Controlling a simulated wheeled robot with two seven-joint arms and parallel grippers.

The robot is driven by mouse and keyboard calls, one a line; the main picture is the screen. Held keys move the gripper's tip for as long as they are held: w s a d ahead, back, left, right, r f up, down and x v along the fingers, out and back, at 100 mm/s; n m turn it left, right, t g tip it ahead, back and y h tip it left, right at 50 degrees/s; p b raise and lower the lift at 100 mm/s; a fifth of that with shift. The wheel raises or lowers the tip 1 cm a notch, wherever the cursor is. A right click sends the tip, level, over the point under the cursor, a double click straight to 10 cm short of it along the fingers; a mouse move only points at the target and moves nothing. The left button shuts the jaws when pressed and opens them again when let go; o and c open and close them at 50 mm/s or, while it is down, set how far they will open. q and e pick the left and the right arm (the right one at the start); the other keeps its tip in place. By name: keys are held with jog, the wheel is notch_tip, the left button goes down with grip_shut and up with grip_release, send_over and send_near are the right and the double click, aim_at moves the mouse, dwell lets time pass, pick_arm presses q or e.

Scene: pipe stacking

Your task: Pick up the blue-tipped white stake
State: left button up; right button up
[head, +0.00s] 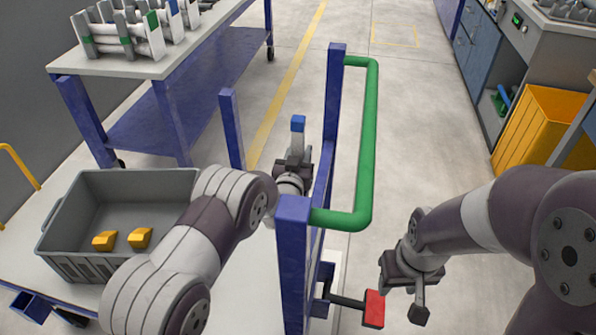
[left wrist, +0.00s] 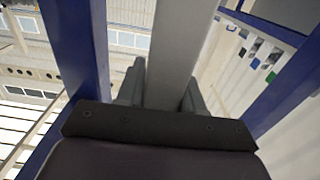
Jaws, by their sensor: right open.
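The white stake (head: 298,143) with a blue tip (head: 298,123) stands roughly upright in my left gripper (head: 294,163), beside the blue cart post. In the left wrist view the stake's pale shaft (left wrist: 170,55) runs up between the two fingers of my left gripper (left wrist: 160,95), which are closed against its sides. The stake's top end is out of that view, and its lower end is hidden. My right gripper (head: 404,299) is open and empty, low on the right side of the green handle.
A blue cart frame (head: 294,260) with a green handle (head: 370,140) stands between my arms. A grey bin (head: 75,215) with two yellow blocks (head: 140,238) is at left. A table (head: 190,50) holds several white stakes. A yellow-orange bin (head: 535,125) is at right.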

aim_at(300, 121)
pick_arm(q)
grip_shut()
notch_tip(300, 121, up, 10)
jog(key=p, duration=0.3)
notch_tip(300, 121, up, 10)
jog(key=p, duration=0.6)
